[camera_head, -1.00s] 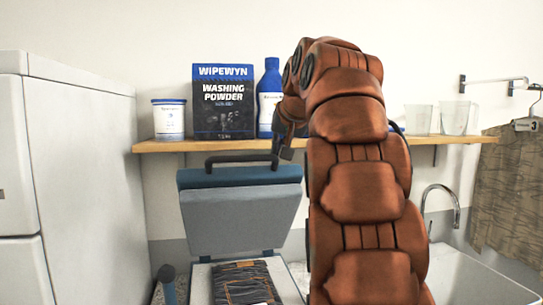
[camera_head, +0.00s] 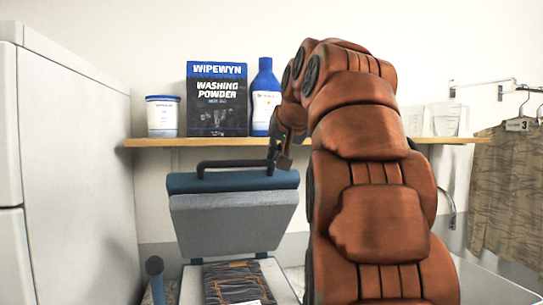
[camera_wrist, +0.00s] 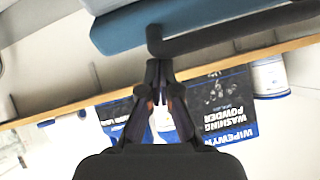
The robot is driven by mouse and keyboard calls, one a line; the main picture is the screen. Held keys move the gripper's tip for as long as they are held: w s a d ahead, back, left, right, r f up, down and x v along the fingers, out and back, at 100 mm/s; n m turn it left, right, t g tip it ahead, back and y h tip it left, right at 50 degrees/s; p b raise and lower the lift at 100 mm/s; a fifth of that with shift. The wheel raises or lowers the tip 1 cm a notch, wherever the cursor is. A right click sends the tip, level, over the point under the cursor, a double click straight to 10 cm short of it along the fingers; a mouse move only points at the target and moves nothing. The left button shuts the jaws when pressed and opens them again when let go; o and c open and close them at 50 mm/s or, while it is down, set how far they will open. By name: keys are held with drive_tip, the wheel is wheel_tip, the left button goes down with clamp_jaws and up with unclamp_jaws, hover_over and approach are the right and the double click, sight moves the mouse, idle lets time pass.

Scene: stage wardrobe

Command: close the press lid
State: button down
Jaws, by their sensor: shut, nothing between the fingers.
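The press stands with its lid (camera_head: 230,222) raised and tilted back, blue along the top and grey on the face. A black bar handle (camera_head: 225,163) runs along the lid's upper edge. A folded dark garment (camera_head: 238,284) lies on the pale lower bed (camera_head: 190,287). My gripper (camera_head: 280,165) is shut and empty at the right end of the handle. In the wrist view the shut fingertips (camera_wrist: 158,66) are close to the bent end of the handle (camera_wrist: 156,40); I cannot tell whether they touch. My arm hides what lies right of the press.
A wooden shelf (camera_head: 160,142) behind holds a tub (camera_head: 162,117), a washing powder box (camera_head: 217,100), a blue-capped bottle (camera_head: 264,100) and clear cups (camera_head: 445,118). A white cabinet (camera_head: 75,170) stands left. A patterned garment (camera_head: 508,195) hangs right.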

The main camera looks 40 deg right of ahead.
drive_tip(key=shift+s+a+f+b, duration=0.2)
drive_tip(key=shift+s+f+b, duration=0.2)
drive_tip(key=shift+f+b, duration=0.2)
drive_tip(key=shift+s+a+f+b, duration=0.2)
drive_tip(key=shift+s+f+b, duration=0.2)
drive_tip(key=shift+b, duration=0.2)
drive_tip(key=s+a+f+t+b, duration=0.2)
drive_tip(key=s+f+b, duration=0.2)
drive_tip(key=f+b, duration=0.2)
drive_tip(key=s+a+f+t+h+b, duration=0.1)
drive_tip(key=s+a+f+t+b, duration=0.1)
drive_tip(key=s+f+b, duration=0.2)
drive_tip(key=shift+f+h+b, duration=0.3)
drive_tip(key=shift+f+b, duration=1.45)
drive_tip(key=shift+b, duration=0.9)
drive_tip(key=shift+r, duration=0.15)
wheel_tip(320, 180, up, 10)
drive_tip(key=shift+f, duration=0.2)
drive_tip(key=shift+r, duration=0.1)
drive_tip(key=shift+a, duration=0.1)
